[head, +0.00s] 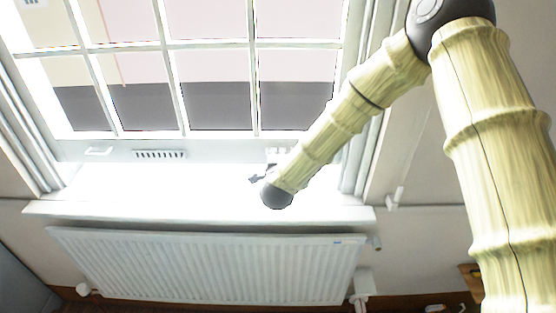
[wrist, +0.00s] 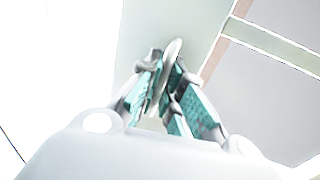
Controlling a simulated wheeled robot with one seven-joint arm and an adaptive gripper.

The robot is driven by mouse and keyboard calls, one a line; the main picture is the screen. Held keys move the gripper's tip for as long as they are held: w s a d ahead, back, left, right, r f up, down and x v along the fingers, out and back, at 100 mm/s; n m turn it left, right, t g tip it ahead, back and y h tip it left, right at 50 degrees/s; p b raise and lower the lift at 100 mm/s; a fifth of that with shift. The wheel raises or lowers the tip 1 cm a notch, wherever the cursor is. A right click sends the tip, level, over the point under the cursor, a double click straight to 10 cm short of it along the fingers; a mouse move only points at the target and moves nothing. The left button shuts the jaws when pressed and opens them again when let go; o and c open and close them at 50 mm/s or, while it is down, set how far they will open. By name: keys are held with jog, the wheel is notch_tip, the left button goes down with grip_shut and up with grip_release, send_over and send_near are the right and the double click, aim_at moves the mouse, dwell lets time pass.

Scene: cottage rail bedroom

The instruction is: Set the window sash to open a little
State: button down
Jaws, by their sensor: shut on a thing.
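The white window sash (head: 215,150), with its glazing bars and bottom rail, fills the upper left of the head view. Its bottom rail carries a lift handle at the left (head: 98,151) and a second lift handle at the right (head: 278,154). My gripper (wrist: 166,75) is at the right lift handle, partly hidden behind my wrist in the head view. In the wrist view its teal-padded fingers are closed around a pale, narrow handle piece (wrist: 173,48). Glare hides whether there is a gap under the sash.
A white sill (head: 130,208) runs below the sash, with a ribbed radiator (head: 205,265) under it. A slotted vent (head: 160,154) sits on the bottom rail. The window frame's right side (head: 366,120) stands close to my arm.

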jog(key=shift+w+r, duration=0.1)
jog(key=shift+r, duration=0.05)
jog(key=c, duration=1.6)
grip_release()
jog(key=shift+o, duration=0.2)
jog(key=shift+s, duration=0.2)
jog(key=v, duration=1.1)
jog(key=shift+s, duration=0.35)
